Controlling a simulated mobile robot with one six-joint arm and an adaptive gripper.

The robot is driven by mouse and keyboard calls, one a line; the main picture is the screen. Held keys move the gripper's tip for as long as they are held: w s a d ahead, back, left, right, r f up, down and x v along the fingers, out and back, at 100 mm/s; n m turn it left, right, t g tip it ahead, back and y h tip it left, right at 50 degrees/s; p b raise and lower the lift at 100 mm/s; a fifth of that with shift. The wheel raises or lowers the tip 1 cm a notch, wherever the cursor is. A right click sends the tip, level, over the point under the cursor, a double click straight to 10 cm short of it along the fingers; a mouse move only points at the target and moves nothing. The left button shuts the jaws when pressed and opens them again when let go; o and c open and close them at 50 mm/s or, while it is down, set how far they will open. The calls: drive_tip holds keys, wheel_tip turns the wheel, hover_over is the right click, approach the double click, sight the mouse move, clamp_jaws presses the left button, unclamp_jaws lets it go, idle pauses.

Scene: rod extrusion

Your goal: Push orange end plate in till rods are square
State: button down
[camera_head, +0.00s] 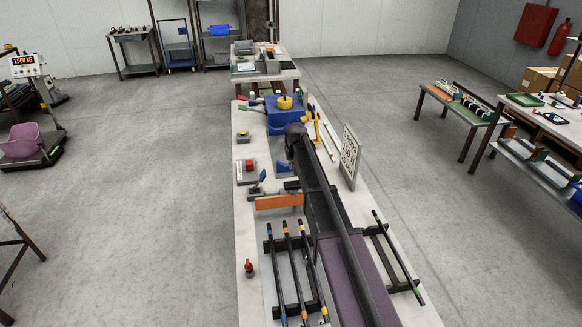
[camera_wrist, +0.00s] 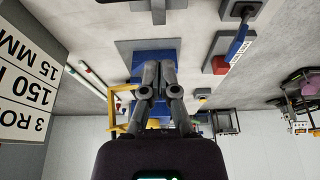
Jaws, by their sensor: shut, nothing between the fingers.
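The orange end plate (camera_head: 278,202) is a flat orange bar lying across the bench, left of my arm in the head view. It does not show in the wrist view. Three dark rods (camera_head: 298,262) with coloured ends lie side by side, lengthwise, on a rack nearer the camera, apart from the plate. My gripper (camera_wrist: 158,72) is shut and empty in the wrist view, with a blue block (camera_wrist: 143,55) behind its fingers. In the head view my arm hides the fingertips, so their distance from the plate cannot be told.
A blue machine (camera_head: 285,124) with yellow parts stands farther along the bench. A blue-handled lever (camera_head: 258,181) and a red button box (camera_head: 247,166) are near the plate. A printed sign (camera_head: 348,157) stands right of my arm. One rod (camera_head: 398,257) lies on a right-hand rack.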

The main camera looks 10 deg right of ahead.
drive_tip(key=s+f+b, duration=0.1)
drive_tip(key=f, duration=0.1)
drive_tip(key=s+f+b, duration=0.1)
drive_tip(key=b, duration=0.1)
drive_tip(key=shift+s+f, duration=0.35)
idle(0.6)
drive_tip(key=s, duration=1)
drive_tip(key=shift+s, duration=0.15)
